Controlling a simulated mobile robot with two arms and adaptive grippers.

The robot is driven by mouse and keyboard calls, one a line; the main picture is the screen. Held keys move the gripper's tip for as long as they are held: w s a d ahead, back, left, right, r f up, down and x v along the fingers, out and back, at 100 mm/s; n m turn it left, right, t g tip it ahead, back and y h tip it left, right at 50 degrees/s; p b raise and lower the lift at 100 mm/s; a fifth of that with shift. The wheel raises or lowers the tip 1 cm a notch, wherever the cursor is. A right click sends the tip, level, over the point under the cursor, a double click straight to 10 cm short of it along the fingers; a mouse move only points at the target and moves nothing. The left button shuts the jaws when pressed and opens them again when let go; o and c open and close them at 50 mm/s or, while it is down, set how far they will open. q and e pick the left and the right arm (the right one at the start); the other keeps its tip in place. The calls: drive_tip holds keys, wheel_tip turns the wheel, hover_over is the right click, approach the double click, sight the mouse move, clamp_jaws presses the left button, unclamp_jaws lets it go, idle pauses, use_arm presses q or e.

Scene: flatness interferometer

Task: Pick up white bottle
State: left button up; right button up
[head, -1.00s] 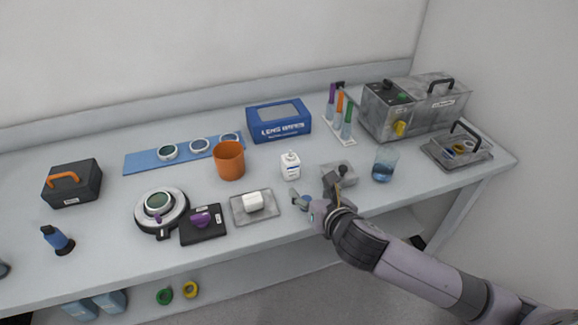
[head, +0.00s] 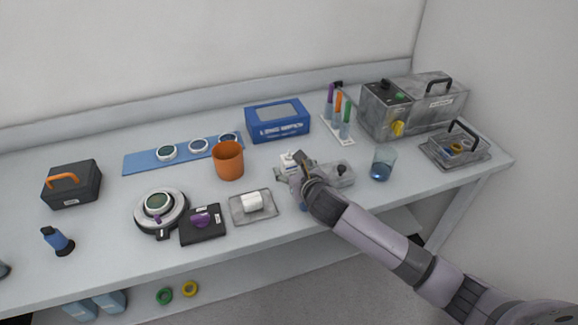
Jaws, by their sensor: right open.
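The white bottle (head: 288,158) stands on the bench in the middle, right of the orange cup. Most of it is hidden behind my right gripper, and only its top shows clearly. My right gripper (head: 289,171) is open at the bottle, with its fingers pointing left. I cannot tell whether the bottle is between the fingers or whether they touch it. My left gripper is not in view.
An orange cup (head: 229,161) stands close left of the bottle. A blue lens wipes box (head: 278,122) is behind it. A grey block (head: 337,174) and a glass of blue liquid (head: 382,164) are to the right. A grey tray (head: 267,214) with a white piece is in front.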

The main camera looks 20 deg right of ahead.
sight(292, 166)
drive_tip(key=shift+d+x, duration=0.2)
drive_tip(key=shift+x, duration=2.5)
drive_tip(key=shift+c, duration=0.6)
clamp_jaws()
